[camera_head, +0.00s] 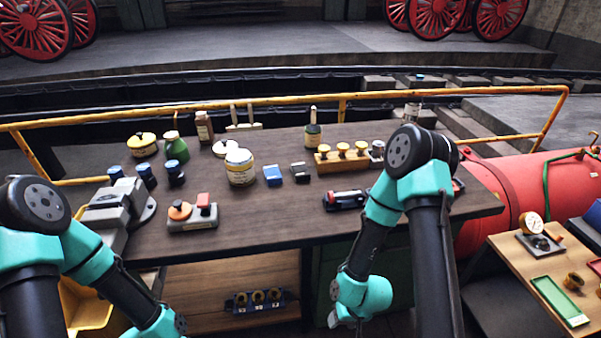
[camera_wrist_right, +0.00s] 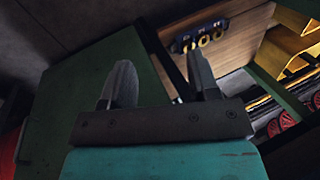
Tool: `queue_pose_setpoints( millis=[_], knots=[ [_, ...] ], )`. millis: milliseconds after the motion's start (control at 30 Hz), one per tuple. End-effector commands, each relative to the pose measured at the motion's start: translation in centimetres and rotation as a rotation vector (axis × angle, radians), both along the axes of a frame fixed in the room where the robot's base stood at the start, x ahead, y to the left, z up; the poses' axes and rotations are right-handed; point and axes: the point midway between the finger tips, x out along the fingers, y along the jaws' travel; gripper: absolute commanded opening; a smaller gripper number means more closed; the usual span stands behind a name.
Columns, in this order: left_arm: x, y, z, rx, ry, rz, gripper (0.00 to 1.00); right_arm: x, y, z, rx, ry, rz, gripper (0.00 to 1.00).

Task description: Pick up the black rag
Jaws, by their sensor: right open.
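A small black folded item (camera_head: 300,172), which looks like the black rag, lies on the dark workbench (camera_head: 270,222), just right of a similar blue item (camera_head: 272,175). My right gripper (camera_head: 343,318) hangs low in front of the bench, well below and to the right of the black item. In the right wrist view its two fingers (camera_wrist_right: 162,82) stand apart with nothing between them. The black item is not seen in that view. My left arm reaches in at the lower left, and its gripper is below the picture edge.
A jar (camera_head: 240,167) stands left of the blue item. A wooden block with yellow-topped pieces (camera_head: 343,157) stands to the right, with a dark red-topped tool (camera_head: 345,200) in front. A lower shelf holds a dark rack (camera_head: 258,299). The bench's front middle is clear.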

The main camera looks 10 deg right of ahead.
Motion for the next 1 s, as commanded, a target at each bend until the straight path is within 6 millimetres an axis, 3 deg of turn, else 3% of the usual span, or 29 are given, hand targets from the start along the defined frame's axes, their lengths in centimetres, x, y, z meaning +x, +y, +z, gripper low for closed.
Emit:
queue_pose_setpoints(
  millis=[333, 733, 1000],
  knots=[
    [0.0, -0.01, 0.0, 0.0, 0.0, 0.0, 0.43, 0.0, -0.01, 0.01, 0.0, 0.0, 0.0, 0.55],
    [0.0, 0.0, 0.0, 0.0, 0.0, 0.0, 0.43, 0.0, -0.01, 0.0, 0.0, 0.0, 0.0, 0.94],
    [0.0, -0.01, 0.0, 0.0, 0.0, 0.0, 0.43, 0.01, -0.01, 0.01, 0.0, 0.0, 0.0, 0.94]
  ],
)
